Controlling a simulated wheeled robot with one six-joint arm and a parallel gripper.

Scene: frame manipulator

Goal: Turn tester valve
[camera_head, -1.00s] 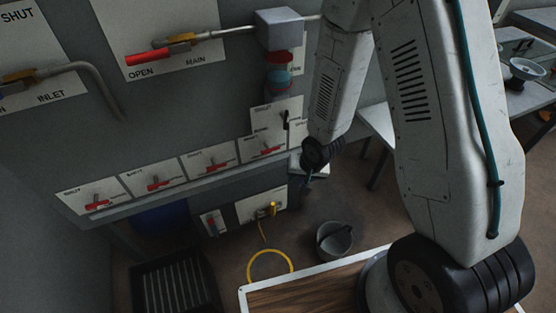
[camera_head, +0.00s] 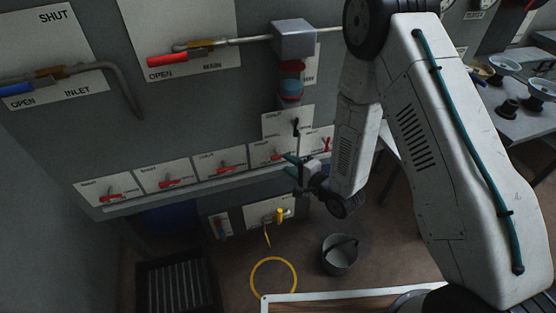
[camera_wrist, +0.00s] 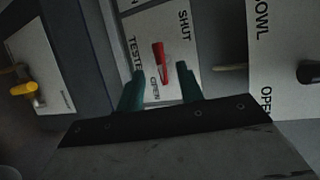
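The tester valve's red handle (camera_wrist: 160,62) shows in the wrist view on a white plate (camera_wrist: 187,48) marked TESTER, SHUT and OPEN. The handle runs nearly up and down in that picture, its lower end near OPEN. My gripper (camera_wrist: 160,75) is open, with its two teal fingers on either side of the handle's lower end in the picture. No contact shows, and the depth gap is unclear. In the head view my gripper (camera_head: 294,166) is at the right end of the row of small red-handled valves and partly covers that area.
A bowl valve plate (camera_wrist: 285,45) with a black handle is to the right in the wrist view, and a yellow handle (camera_wrist: 23,89) to the left. In the head view a ledge (camera_head: 190,188) runs below the row. A bucket (camera_head: 340,254) stands on the floor.

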